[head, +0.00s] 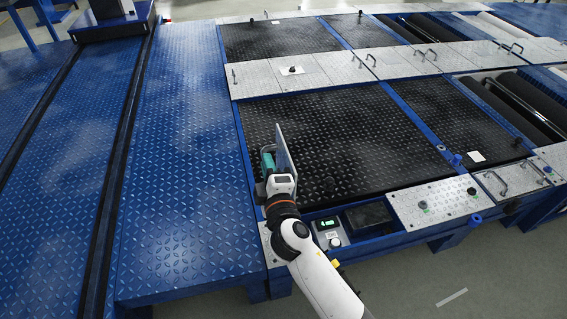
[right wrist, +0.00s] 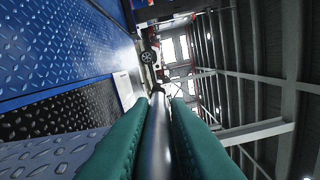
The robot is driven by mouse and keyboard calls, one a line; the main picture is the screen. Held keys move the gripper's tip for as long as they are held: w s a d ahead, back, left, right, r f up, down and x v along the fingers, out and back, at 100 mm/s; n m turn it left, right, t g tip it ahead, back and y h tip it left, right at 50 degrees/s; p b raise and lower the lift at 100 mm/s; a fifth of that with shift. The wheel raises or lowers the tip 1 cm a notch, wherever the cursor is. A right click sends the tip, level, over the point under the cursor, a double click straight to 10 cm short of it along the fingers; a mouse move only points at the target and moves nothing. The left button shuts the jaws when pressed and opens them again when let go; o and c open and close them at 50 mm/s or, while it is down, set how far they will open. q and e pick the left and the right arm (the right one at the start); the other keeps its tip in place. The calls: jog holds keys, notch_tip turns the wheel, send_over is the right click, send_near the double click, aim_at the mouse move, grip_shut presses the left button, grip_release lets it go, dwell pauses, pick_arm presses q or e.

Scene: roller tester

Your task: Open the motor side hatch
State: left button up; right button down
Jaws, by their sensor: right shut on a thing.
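The motor side hatch (head: 285,152) is a thin metal plate, seen nearly edge-on in the head view. It stands raised, close to upright, above the left front of the tester. My right gripper (head: 268,162) is on its left side, with teal fingers shut on a metal bar handle. In the right wrist view the round steel handle (right wrist: 157,140) runs between the two teal fingers. Part of a grey diamond-patterned plate (right wrist: 45,155), seemingly the hatch, shows at lower left there. My left gripper is in neither view.
An open dark recess (head: 368,217) lies in the front frame, beside a small box with a green display (head: 327,224). A closed plate with knobs (head: 436,203) is to its right. Black deck panels (head: 350,130) lie behind; blue decking (head: 185,150) is at left.

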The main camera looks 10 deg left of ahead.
jog(key=shift+s+a+f, duration=0.2)
jog(key=shift+a+f, duration=0.15)
jog(key=c, duration=1.4)
grip_release()
jog(key=shift+c, duration=0.2)
jog(key=shift+r, duration=0.1)
